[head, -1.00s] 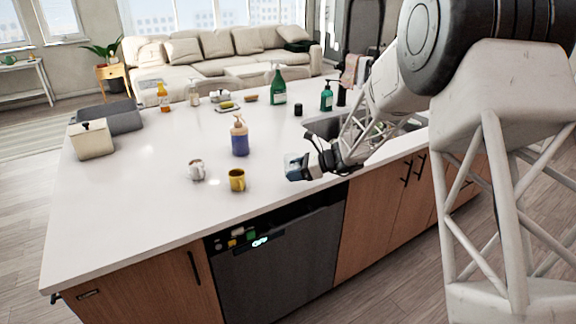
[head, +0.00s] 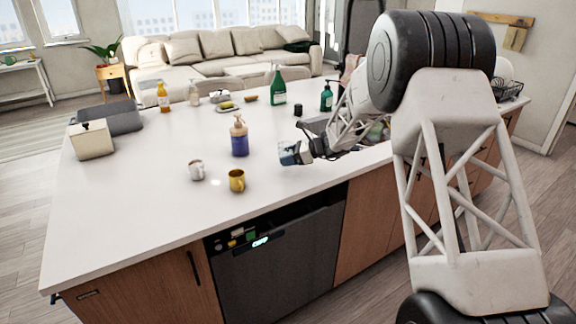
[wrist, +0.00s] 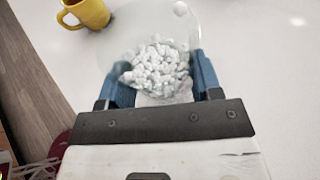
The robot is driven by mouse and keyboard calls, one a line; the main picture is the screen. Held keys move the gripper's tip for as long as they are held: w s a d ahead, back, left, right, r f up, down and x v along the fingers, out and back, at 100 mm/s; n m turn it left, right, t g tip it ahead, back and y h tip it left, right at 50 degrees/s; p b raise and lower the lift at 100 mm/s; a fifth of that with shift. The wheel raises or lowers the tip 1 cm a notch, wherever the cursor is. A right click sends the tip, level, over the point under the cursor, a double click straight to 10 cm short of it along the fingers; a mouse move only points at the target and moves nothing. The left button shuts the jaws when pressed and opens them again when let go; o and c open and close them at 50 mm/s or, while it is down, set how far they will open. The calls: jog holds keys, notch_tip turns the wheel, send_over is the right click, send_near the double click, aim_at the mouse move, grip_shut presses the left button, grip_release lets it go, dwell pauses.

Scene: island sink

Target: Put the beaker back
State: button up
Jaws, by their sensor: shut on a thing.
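My gripper (wrist: 160,88) is shut on a clear beaker (wrist: 122,38) that holds white granules. In the wrist view the two blue fingers stand on either side of the beaker. In the head view my gripper (head: 285,155) is over the right part of the white countertop, near its front edge and right of the mugs. The beaker is too small and see-through to make out clearly there. I cannot tell whether it touches the counter.
A yellow mug (head: 237,181), a white mug (head: 196,170) and a blue soap dispenser (head: 239,140) stand left of my gripper. Green bottles (head: 278,90) stand behind. A grey tray (head: 118,118) and a white box (head: 92,141) are far left. The left front counter is clear.

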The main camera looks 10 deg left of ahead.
jog(key=shift+w, duration=0.15)
jog(key=shift+f, duration=1.8)
jog(key=shift+f, duration=0.15)
jog(key=o, duration=1)
jog(key=shift+d+r, duration=0.15)
jog(key=shift+r, duration=0.1)
jog(key=v, duration=1.1)
jog(key=shift+d, duration=0.3)
